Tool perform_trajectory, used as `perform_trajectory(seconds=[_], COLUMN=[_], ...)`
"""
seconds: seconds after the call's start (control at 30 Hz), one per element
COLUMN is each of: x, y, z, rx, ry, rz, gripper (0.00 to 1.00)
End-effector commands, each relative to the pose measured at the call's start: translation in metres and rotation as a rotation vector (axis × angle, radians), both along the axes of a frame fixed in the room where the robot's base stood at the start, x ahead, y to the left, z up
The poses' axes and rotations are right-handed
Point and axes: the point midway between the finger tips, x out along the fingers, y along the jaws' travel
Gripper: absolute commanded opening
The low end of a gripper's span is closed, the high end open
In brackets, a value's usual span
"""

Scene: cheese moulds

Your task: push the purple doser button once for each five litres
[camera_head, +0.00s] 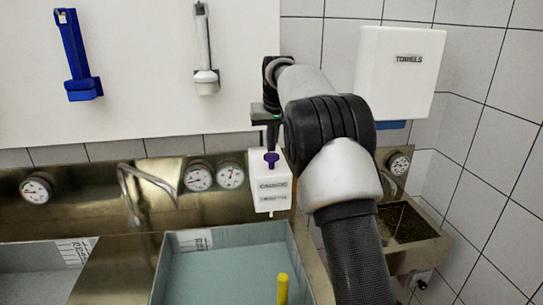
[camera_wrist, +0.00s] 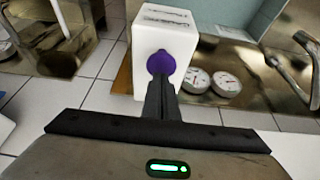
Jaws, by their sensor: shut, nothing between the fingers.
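The purple doser button (camera_head: 271,158) sits on top of the white doser box (camera_head: 271,190), which is fixed at the steel wall panel. The box carries a printed label too small to read. In the wrist view the purple button (camera_wrist: 161,62) shows on the white doser (camera_wrist: 166,34), directly beyond my fingertips. My gripper (camera_wrist: 161,84) is shut with nothing between its fingers. In the head view my gripper (camera_head: 272,146) points down just above the button. The tips look very near the button; I cannot tell whether they touch it.
A basin (camera_head: 215,239) with bluish liquid stands below the doser, with a yellow rod (camera_head: 282,288) at its front. A tap (camera_head: 145,185) and several dials (camera_head: 198,177) line the panel. A towel dispenser (camera_head: 398,72) and a small steel sink (camera_head: 412,247) are at the right.

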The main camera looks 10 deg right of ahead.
Motion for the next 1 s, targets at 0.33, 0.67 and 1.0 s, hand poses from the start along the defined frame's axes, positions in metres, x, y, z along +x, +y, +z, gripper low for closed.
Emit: perform_trajectory(seconds=[0.33,0.67,1.0], x=[0.0,0.0,0.0], y=[0.0,0.0,0.0], z=[-0.001,-0.012,-0.026], rx=[0.0,0.0,0.0], ry=[0.0,0.001,0.001], rz=[0.0,0.0,0.0], gripper=[0.0,0.0,0.0])
